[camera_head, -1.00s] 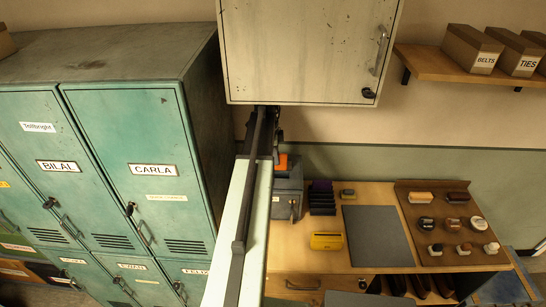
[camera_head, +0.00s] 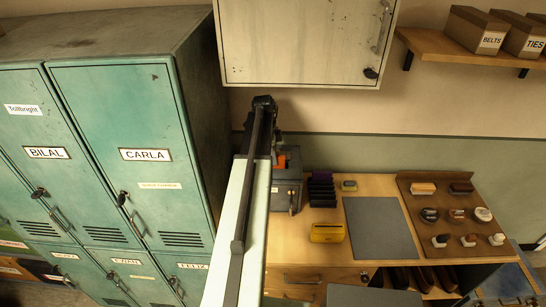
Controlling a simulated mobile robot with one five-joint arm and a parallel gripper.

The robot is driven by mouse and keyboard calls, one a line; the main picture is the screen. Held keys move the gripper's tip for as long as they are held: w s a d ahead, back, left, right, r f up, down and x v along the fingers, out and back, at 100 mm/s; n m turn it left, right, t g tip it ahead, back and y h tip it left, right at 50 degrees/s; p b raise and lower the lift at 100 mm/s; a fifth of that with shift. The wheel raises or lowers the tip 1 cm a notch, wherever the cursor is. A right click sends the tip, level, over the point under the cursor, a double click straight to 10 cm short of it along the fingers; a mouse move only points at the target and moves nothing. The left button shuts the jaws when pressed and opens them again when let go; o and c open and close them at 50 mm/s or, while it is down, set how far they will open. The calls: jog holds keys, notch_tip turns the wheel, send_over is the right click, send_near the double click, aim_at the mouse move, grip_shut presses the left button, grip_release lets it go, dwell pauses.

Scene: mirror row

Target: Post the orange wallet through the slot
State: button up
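The orange wallet (camera_head: 281,161) shows as a small orange patch at the far end of my arm. It overlaps the top of a dark grey metal box (camera_head: 288,190) that stands at the left end of the wooden desk. My gripper (camera_head: 277,148) is right at the orange patch, mostly hidden behind my own arm. Its fingers cannot be made out, so I cannot tell if they are closed on the wallet. The slot is not clearly visible, and I cannot tell whether the wallet is above the box, resting on it or partly inside.
Green lockers (camera_head: 130,130) stand close on the left. A pale wall cabinet (camera_head: 300,45) hangs above my arm's end. The desk (camera_head: 290,250) holds a dark rack (camera_head: 321,190), a yellow item (camera_head: 327,233), a grey mat (camera_head: 380,228) and a brown display board (camera_head: 447,205).

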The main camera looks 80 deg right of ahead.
jog(key=o, duration=1.5)
jog(key=shift+r, duration=0.1)
jog(key=shift+r+p, duration=0.55)
jog(key=shift+p, duration=0.05)
jog(key=r+p, duration=0.4)
jog(key=w+r+p, duration=0.1)
jog(key=r+p, duration=0.1)
jog(key=p, duration=0.1)
jog(key=shift+a+r, duration=0.2)
jog(key=shift+r, duration=0.2)
jog(key=shift+f, duration=0.15)
